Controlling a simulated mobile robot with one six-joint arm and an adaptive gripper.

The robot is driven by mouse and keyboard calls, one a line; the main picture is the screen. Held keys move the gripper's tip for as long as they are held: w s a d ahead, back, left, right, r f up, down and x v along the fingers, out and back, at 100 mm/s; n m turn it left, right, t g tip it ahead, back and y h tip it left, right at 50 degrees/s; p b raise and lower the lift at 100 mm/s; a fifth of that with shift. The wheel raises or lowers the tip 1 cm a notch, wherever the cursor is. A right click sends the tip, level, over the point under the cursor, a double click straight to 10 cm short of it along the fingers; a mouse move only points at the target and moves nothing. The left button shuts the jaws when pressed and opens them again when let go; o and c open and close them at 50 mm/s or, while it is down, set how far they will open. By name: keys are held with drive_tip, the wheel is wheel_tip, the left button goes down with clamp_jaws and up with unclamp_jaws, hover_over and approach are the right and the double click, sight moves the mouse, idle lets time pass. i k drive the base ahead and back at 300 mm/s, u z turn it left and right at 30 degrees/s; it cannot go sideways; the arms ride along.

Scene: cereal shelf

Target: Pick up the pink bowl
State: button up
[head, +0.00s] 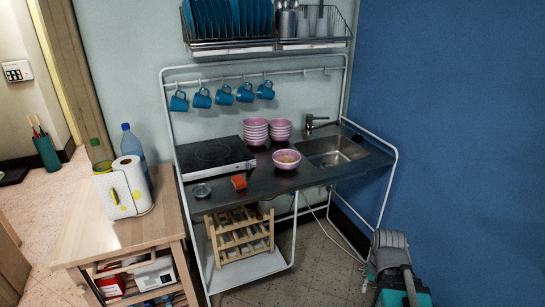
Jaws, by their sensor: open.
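A single pink bowl (287,160) stands upright on the dark counter (312,178), between the hob and the sink near the front edge. Something yellowish shows inside it, too small to make out. Behind it stand two stacks of similar pink bowls, a taller left stack (255,132) and a shorter right stack (280,130). The single bowl is apart from both stacks. My gripper is not in view.
An orange-red sponge (239,182) and a small grey dish (202,190) lie in front of the black hob (208,156). The sink (333,151) and tap (317,121) are on the right. Blue mugs (223,95) hang above. White frame rails (386,187) bound the counter's right side.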

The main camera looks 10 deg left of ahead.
sight(285, 159)
drive_tip(key=u, duration=0.25)
drive_tip(key=i, duration=0.9)
drive_tip(key=u, duration=0.6)
drive_tip(key=i, duration=0.5)
drive_tip(key=u, duration=0.2)
drive_tip(key=k, duration=0.95)
drive_tip(key=u, duration=0.15)
drive_tip(key=i, duration=0.55)
drive_tip(key=z, duration=0.05)
